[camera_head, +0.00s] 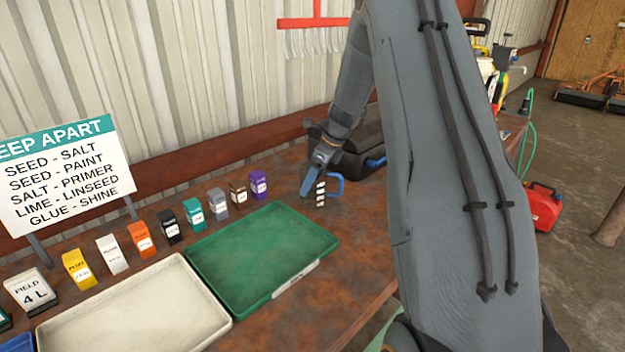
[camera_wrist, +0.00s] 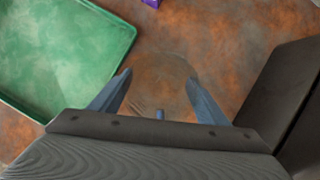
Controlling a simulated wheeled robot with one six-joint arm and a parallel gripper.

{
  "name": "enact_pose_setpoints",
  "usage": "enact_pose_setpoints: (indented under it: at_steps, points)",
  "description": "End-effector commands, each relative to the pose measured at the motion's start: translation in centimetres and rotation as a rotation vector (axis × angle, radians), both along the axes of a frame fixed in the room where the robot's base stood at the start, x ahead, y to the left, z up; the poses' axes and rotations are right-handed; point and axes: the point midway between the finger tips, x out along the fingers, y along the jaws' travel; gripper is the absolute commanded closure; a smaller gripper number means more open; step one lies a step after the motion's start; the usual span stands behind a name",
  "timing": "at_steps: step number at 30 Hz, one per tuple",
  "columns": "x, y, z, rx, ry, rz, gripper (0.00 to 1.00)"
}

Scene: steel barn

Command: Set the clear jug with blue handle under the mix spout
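The clear jug (camera_wrist: 163,72) stands on the rusty table in the wrist view, see-through and hard to outline. Its blue handle (camera_wrist: 160,114) points toward my palm. In the head view the jug (camera_head: 320,195) shows white marks, with its blue handle (camera_head: 338,183) on the right. My gripper (camera_wrist: 158,82) has its two blue-grey fingers wide apart, one on each side of the jug and handle. In the head view my gripper (camera_head: 313,187) is low beside the jug. I cannot make out finger contact. I see no clear mix spout; my arm hides part of the table.
A black case-like object (camera_head: 362,145) stands close behind the jug; a dark body (camera_wrist: 285,95) fills the wrist view's right. A green tray (camera_head: 262,255) and a cream tray (camera_head: 135,312) lie left. Several small coloured boxes (camera_head: 193,213) line the back, near a sign (camera_head: 65,170).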

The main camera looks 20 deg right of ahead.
Motion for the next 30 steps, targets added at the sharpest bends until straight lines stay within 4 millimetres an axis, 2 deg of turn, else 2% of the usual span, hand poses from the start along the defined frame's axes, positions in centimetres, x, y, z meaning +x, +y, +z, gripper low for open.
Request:
enact_pose_setpoints:
  at_steps: [2,14,17,30]
  points:
    - [0.0,0.0,0.0,0.0,0.0,0.0,0.18]
    - [-0.1,-0.1,0.7,0.0,-0.001,0.0,0.18]
    - [-0.3,-0.5,1.8,-0.001,-0.003,-0.001,0.18]
    - [-2.8,-2.6,9.5,-0.001,-0.002,-0.001,0.18]
